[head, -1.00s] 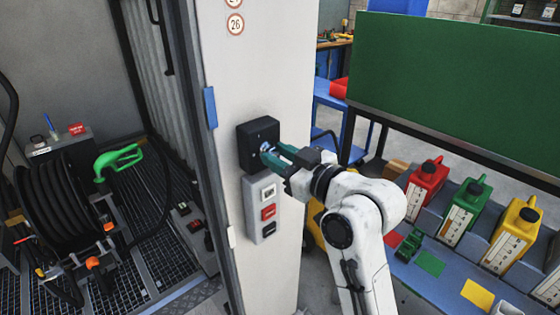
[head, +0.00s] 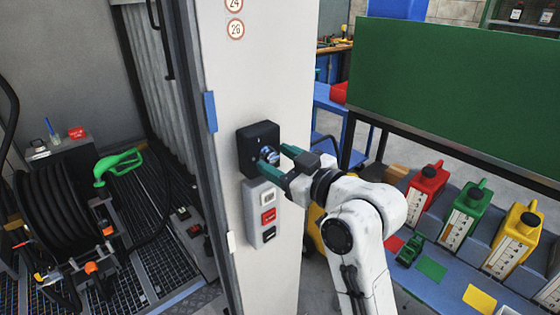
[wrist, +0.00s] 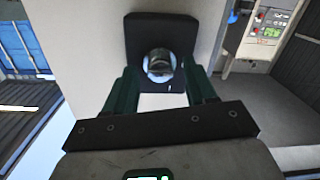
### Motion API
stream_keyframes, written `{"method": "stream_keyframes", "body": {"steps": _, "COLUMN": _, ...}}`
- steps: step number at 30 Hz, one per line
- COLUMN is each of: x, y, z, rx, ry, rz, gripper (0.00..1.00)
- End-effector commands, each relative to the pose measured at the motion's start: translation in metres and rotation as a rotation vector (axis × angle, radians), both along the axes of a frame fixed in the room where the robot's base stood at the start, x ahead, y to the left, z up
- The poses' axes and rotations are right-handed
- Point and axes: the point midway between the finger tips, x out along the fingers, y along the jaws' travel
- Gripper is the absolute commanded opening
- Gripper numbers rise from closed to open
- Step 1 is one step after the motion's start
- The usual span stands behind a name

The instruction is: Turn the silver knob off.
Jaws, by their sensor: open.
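The silver knob (head: 268,155) is round and shiny and sits on a black box (head: 251,138) fixed to the pale post. In the wrist view the knob (wrist: 159,65) shows just beyond and between the two green fingers. My gripper (head: 280,162) is open, its fingers apart on either side of the knob's front. In the wrist view my gripper (wrist: 161,88) has clear space between its fingers. I cannot tell whether the fingertips touch the knob.
A grey panel (head: 254,222) with white, red and black switches is just below the black box. A green board (head: 455,85) stands at the right above a bench with red, green and yellow cans. A hose reel (head: 45,200) stands at the left.

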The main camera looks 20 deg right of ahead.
Motion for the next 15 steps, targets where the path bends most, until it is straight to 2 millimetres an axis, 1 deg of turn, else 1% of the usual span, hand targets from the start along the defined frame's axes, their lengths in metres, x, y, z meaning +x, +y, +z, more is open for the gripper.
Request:
{"method": "stream_keyframes", "body": {"steps": 5, "x": -0.001, "y": 0.000, "z": 0.000, "rx": 0.001, "ry": 0.000, "rz": 0.000, "gripper": 0.56}}
{"method": "stream_keyframes", "body": {"steps": 8, "x": -0.008, "y": -0.003, "z": -0.001, "rx": 0.001, "ry": 0.000, "rz": -0.001, "gripper": 0.56}}
{"method": "stream_keyframes", "body": {"steps": 11, "x": -0.021, "y": -0.008, "z": 0.000, "rx": 0.001, "ry": -0.001, "rz": -0.002, "gripper": 0.56}}
{"method": "stream_keyframes", "body": {"steps": 15, "x": -0.047, "y": -0.018, "z": 0.001, "rx": 0.000, "ry": -0.001, "rz": -0.003, "gripper": 0.56}}
